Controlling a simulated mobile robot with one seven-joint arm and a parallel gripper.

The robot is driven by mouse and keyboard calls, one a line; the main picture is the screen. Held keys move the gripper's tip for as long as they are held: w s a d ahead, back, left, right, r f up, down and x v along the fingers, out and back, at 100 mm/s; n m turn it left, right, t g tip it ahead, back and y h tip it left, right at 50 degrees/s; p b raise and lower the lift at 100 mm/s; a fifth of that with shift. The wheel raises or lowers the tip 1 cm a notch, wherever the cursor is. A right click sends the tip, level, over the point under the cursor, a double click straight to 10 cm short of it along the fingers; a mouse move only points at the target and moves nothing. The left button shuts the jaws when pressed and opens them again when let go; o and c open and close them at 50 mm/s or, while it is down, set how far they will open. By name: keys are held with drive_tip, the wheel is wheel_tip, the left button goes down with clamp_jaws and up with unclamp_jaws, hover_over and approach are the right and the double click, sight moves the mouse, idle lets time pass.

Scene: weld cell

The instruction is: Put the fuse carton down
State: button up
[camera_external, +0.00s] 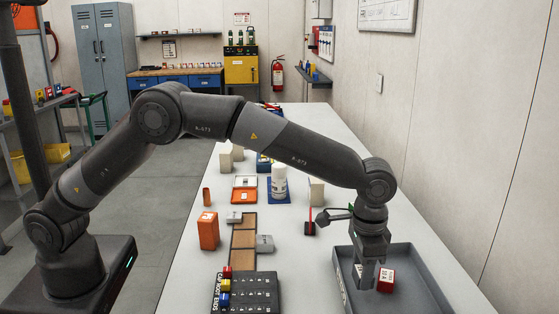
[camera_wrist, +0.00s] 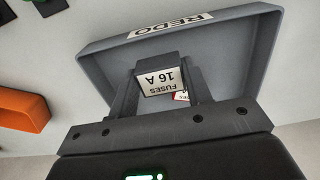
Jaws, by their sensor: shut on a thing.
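The fuse carton (camera_wrist: 160,80), with a white face reading "FUSES 16 A", sits between the two fingers of my gripper (camera_wrist: 162,88) in the wrist view. My gripper (camera_external: 368,280) is shut on it, over the grey tray (camera_external: 418,268) marked "REDO"; this tray (camera_wrist: 250,45) also fills the upper wrist view. In the external view a red box with a white label (camera_external: 387,280) shows right beside the fingers. A small red and white patch (camera_wrist: 182,96) shows beyond the carton in the wrist view. I cannot tell whether the carton touches the tray floor.
Left of the tray are an orange box (camera_external: 208,231), a black rack with coloured pieces (camera_external: 245,293), and brown plates with grey blocks. The tray's right part looks clear.

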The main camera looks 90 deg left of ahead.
drive_tip(key=shift+w+a+f, duration=0.15)
drive_tip(key=shift+w+a, duration=0.05)
drive_tip(key=shift+f, duration=2)
drive_tip(key=shift+f, duration=0.1)
drive_tip(key=o, duration=1)
